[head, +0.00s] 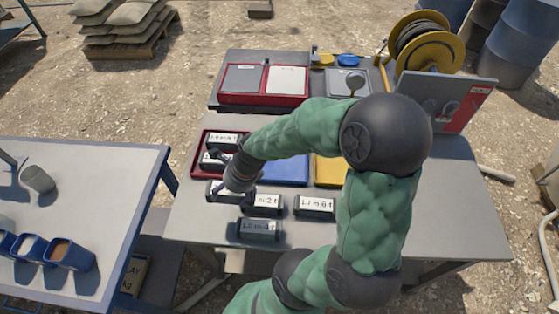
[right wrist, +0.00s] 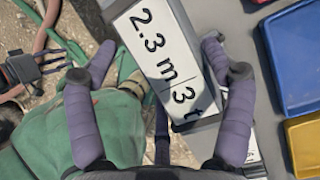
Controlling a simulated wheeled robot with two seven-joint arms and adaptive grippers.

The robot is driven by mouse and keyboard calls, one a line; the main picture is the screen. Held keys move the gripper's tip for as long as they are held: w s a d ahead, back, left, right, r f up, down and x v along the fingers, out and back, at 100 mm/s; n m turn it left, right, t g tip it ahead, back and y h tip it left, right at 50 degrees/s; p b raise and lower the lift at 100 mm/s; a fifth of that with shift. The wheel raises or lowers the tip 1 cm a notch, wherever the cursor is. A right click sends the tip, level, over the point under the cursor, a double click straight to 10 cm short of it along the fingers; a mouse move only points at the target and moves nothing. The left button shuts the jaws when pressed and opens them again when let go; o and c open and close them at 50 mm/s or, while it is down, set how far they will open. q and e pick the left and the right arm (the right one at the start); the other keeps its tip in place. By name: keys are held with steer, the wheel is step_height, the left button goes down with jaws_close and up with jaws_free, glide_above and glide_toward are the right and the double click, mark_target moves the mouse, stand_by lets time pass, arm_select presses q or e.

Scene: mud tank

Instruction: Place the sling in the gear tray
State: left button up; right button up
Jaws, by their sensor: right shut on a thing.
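A dark sling pack with a white label (head: 214,188) is at my right gripper (head: 232,184), at the table's left edge. In the right wrist view the pack (right wrist: 160,50) reads "2.3 m" and "3 t". My right gripper (right wrist: 158,95) has one purple finger on each side of it and is shut on it. Whether the pack touches the table is unclear. The red tray (head: 196,150) lies just behind and holds two labelled packs (head: 223,140). Which tray is the gear tray is not marked. My left gripper is not in view.
More labelled packs (head: 315,206) lie in front of the blue tray (head: 285,172) and yellow tray (head: 330,172). A red-framed case (head: 225,98) lies behind. A separate left table (head: 110,170) holds a cup (head: 38,179) and blue bins (head: 68,254).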

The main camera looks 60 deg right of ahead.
steer(key=s+d+b, duration=0.1)
steer(key=s+d, duration=0.1)
steer(key=d, duration=0.8)
steer(key=s+d+b, duration=0.1)
steer(key=s+d, duration=0.2)
steer(key=d, duration=0.7)
steer(key=w+d+f+b, duration=0.1)
steer(key=w+d+f, duration=0.1)
steer(key=d, duration=0.2)
steer(key=w+d+f+b, duration=0.2)
steer(key=d+f, duration=0.1)
steer(key=d, duration=0.1)
steer(key=w+d+f+b, duration=0.2)
steer(key=d+f, duration=0.1)
steer(key=d, duration=0.1)
steer(key=shift+w+f, duration=0.2)
steer(key=shift+w, duration=0.05)
steer(key=shift+w+d+f, duration=0.15)
steer(key=shift+d+f, duration=0.05)
steer(key=shift+f, duration=0.25)
step_height(320, 180, down, 3)
steer(key=shift+r+b, duration=0.1)
steer(key=shift+b, duration=0.9)
steer(key=o, duration=1.3)
